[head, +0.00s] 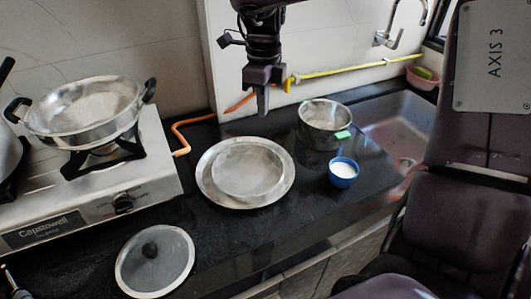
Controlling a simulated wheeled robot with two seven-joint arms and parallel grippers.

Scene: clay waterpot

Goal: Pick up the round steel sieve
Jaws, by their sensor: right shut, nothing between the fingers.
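A round, shallow steel piece (248,170), which looks like the sieve, lies in a wider round steel plate (205,184) on the black counter; its mesh is too small to make out. My right gripper (263,108) hangs down from the top of the head view, fingers together and empty. In the picture it is just above the far edge of the plate and appears apart from it. I cannot make out my left gripper in this view.
A steel pot (324,122) with a green piece at its rim and a blue bowl (343,172) of white stuff stand right of the plate. A stove (150,180) with a two-handled pan (82,108) is left. A knobbed lid (154,262) lies in front. A sink (398,125) is far right.

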